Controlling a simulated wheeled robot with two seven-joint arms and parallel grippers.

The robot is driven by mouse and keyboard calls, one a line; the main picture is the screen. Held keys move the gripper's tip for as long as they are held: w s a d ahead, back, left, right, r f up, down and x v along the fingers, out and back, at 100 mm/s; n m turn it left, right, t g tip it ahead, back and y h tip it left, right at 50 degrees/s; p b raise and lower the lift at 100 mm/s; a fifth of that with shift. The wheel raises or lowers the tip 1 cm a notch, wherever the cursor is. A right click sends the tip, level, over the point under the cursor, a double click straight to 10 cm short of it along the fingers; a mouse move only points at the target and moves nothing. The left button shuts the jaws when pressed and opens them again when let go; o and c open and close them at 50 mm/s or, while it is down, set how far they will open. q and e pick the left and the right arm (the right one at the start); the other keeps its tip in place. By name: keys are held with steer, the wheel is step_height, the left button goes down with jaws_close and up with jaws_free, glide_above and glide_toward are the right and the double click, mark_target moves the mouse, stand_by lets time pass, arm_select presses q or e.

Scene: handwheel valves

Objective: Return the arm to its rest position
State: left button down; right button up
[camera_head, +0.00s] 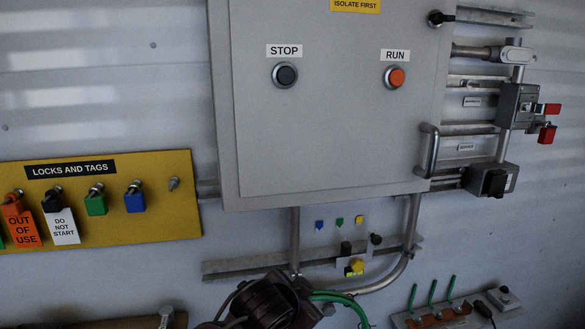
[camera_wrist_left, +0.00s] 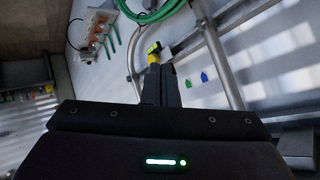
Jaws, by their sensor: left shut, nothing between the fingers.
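My left gripper (camera_wrist_left: 161,88) shows in the left wrist view as dark fingers, closed together and empty. Past its tips is a yellow and black fitting (camera_wrist_left: 153,50) on the wall, which appears apart from the fingers, though the gap is hard to judge. The same yellow fitting (camera_head: 356,266) shows in the head view below the grey cabinet. My right gripper is in neither view.
A grey cabinet (camera_head: 330,140) with STOP and RUN buttons fills the middle. A yellow lock board (camera_head: 120,235) hangs at left. Red locks (camera_head: 547,133) hang at right.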

arm_select(q)
steer(key=s+a+f+n+g+y, duration=0.2)
steer(key=s+a+f+n+g, duration=0.15)
steer(key=s+a+f, duration=0.7)
steer(key=s+a+f+n+g+y, duration=0.25)
steer(key=s+a+f+n, duration=0.35)
steer(key=s+a, duration=0.6)
step_height(320, 180, down, 29)
steer(key=s+d+m+g, duration=0.1)
steer(key=s, duration=0.1)
steer(key=s+a+f+g, duration=0.1)
steer(key=s+a+f, duration=0.2)
steer(key=s+f, duration=1.7)
steer(key=shift+s+a+g, duration=0.15)
steer(key=shift+s+g, duration=0.15)
steer(key=shift+s, duration=0.1)
